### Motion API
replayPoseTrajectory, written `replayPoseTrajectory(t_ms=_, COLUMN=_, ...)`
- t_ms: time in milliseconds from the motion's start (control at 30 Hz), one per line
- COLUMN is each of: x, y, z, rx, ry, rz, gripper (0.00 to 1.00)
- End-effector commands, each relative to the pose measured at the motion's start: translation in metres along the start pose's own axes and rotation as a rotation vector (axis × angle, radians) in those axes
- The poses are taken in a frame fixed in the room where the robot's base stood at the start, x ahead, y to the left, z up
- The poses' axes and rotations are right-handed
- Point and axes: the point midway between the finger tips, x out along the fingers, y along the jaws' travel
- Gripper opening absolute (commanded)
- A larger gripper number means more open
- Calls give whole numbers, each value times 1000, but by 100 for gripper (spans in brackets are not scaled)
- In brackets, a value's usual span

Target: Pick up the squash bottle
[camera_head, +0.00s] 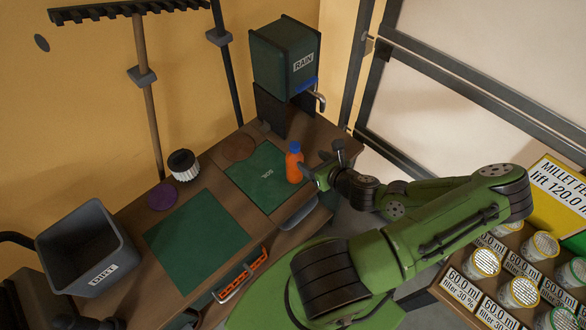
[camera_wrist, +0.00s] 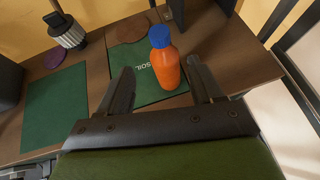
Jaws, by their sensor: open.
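The squash bottle (camera_head: 294,163) is orange with a blue cap and stands upright on the right side of the wooden bench, on the edge of the green mat marked SOIL (camera_head: 255,180). My gripper (camera_head: 318,172) is just to the right of the bottle in the head view. In the wrist view the bottle (camera_wrist: 164,62) stands ahead of my open gripper (camera_wrist: 160,85), its lower part showing between the two fingers. The fingers look apart from the bottle, and nothing is held.
A dark green RAIN tank (camera_head: 284,58) with a tap stands behind the bottle. A grey bin (camera_head: 85,250), a purple disc (camera_head: 162,196), a black-and-white round brush (camera_head: 184,165) and a larger green mat (camera_head: 195,235) lie to the left. Several labelled jars (camera_head: 484,263) stand at right.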

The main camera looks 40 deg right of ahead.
Motion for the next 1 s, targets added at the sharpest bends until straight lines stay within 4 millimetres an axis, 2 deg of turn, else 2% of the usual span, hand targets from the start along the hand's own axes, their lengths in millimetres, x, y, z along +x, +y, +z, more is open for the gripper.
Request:
replayPoseTrajectory(t_ms=33, x=13, y=1, z=-8, rx=-8, ry=0, rz=3, gripper=66)
replayPoseTrajectory(t_ms=67, x=18, y=2, z=-8, rx=-9, ry=-2, rz=3, gripper=66)
replayPoseTrajectory(t_ms=267, x=29, y=-1, z=-12, rx=-9, ry=12, rz=4, gripper=66)
replayPoseTrajectory(t_ms=500, x=42, y=1, z=-6, rx=-10, ry=0, rz=2, gripper=66)
replayPoseTrajectory(t_ms=733, x=71, y=1, z=0, rx=-2, ry=-3, rz=4, gripper=66)
replayPoseTrajectory(t_ms=900, x=103, y=-2, z=1, rx=-3, ry=-2, rz=4, gripper=66)
replayPoseTrajectory(t_ms=1000, x=114, y=-2, z=1, rx=-3, ry=-2, rz=3, gripper=66)
